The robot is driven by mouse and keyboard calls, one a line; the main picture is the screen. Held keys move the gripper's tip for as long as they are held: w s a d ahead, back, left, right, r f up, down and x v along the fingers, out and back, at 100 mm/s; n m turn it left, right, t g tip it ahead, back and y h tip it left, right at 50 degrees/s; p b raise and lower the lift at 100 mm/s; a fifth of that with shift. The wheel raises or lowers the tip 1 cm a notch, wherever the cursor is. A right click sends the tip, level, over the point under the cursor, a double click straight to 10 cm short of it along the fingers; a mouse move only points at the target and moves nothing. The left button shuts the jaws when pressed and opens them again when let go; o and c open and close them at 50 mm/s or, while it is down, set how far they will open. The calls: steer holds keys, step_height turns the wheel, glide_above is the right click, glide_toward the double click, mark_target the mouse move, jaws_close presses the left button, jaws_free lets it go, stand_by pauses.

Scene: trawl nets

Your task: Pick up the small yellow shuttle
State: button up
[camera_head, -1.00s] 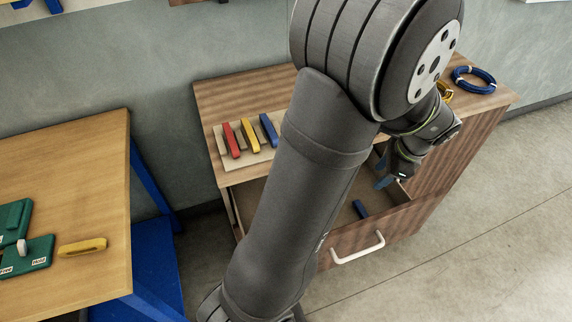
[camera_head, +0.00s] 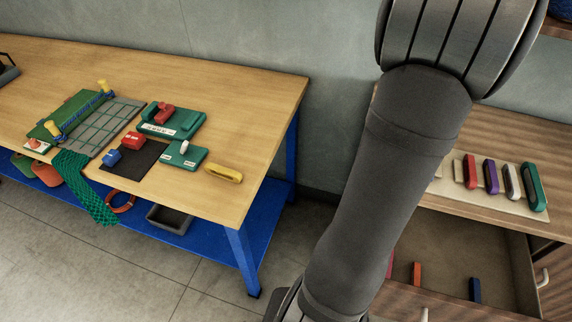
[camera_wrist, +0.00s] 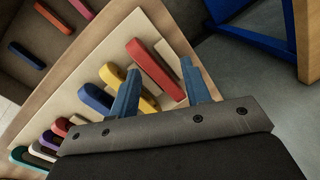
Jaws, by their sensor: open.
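One yellow shuttle (camera_head: 224,173) lies alone on the near right corner of the wooden table, right of the green blocks, in the head view. A second yellow shuttle (camera_wrist: 109,76) lies on the shuttle board in the wrist view, between a red shuttle (camera_wrist: 153,68) and a blue shuttle (camera_wrist: 94,97). My gripper (camera_wrist: 162,80) is open above that board. Its left finger partly covers the second yellow shuttle, and the red one shows between the fingers. Contact cannot be told. In the head view my arm hides the gripper and that yellow shuttle.
The board (camera_head: 450,191) on the cabinet holds several more shuttles. An open drawer (camera_head: 435,262) below it contains several small pieces. The wooden table (camera_head: 262,105) carries a green netting frame (camera_head: 72,108) and blocks. A floor gap separates table and cabinet.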

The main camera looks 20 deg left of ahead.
steer(key=a+r+n, duration=0.2)
steer(key=a+n, duration=0.4)
steer(key=a, duration=0.6)
step_height(320, 180, up, 5)
steer(key=n+h, duration=0.2)
steer(key=n, duration=1.4)
glide_above(221, 169)
steer(key=f, duration=1.2)
steer(key=shift+s+d+f, duration=0.1)
steer(key=shift+s, duration=0.25)
steer(key=shift+w+a+f, duration=0.1)
steer(key=shift+w+f, duration=0.1)
steer(key=shift+f, duration=1.15)
steer(key=shift+w+a+f, duration=0.1)
steer(key=shift+w+f, duration=0.1)
steer(key=shift+f, duration=1.1)
steer(key=shift+c, duration=0.2)
jaws_close()
